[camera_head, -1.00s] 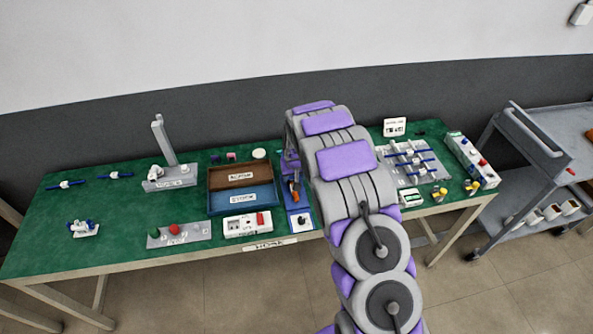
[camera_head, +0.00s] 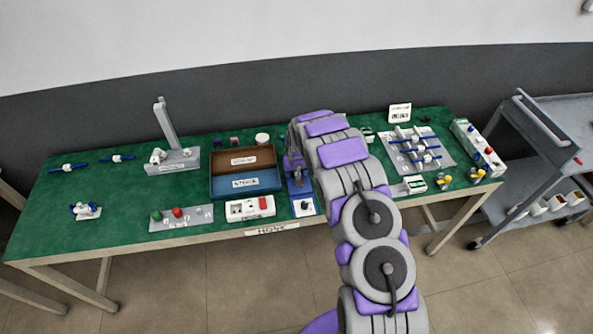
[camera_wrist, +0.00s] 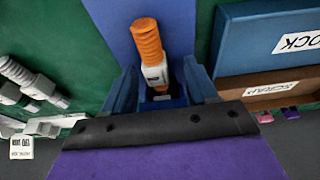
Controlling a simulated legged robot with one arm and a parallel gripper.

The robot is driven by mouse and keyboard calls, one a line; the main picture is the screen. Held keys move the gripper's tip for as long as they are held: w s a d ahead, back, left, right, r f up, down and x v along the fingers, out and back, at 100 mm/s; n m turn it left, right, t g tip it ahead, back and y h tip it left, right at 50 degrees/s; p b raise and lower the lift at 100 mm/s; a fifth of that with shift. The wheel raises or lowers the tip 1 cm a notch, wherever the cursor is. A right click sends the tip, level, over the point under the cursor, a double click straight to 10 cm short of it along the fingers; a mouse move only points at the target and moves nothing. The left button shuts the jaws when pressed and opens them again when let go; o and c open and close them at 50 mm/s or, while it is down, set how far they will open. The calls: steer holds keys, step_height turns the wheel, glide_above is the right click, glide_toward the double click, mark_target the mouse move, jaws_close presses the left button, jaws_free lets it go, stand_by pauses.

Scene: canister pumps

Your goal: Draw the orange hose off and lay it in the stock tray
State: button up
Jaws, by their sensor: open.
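The orange hose (camera_wrist: 147,42) shows in the wrist view as a ribbed piece with a white and grey collar (camera_wrist: 155,74) at its lower end, above a dark blue part. My gripper (camera_wrist: 159,70) is open, with one blue finger on each side of the collar. A gap shows on both sides, so I see no grip. In the head view my gripper (camera_head: 295,165) is over the blue fixture, and I cannot make out the hose there. The blue stock tray (camera_head: 222,190) lies just left of it. Its wall shows at the wrist view's upper right (camera_wrist: 240,40).
The brown scrap tray (camera_head: 219,160) adjoins the stock tray behind. A white box with a red switch (camera_head: 265,204) stands in front of the trays. A grey post stand (camera_head: 168,130) is farther left. A grey manifold plate (camera_head: 440,160) is right of my arm.

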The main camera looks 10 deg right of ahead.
steer(key=shift+d, duration=0.1)
steer(key=shift+d, duration=0.15)
steer(key=c, duration=0.4)
jaws_close()
steer(key=shift+s, duration=0.15)
steer(key=shift+s+p, duration=0.4)
steer(key=shift+s, duration=0.05)
steer(key=shift+s+p, duration=0.35)
steer(key=shift+s, duration=0.05)
steer(key=shift+s+p, duration=0.45)
steer(key=shift+s, duration=0.3)
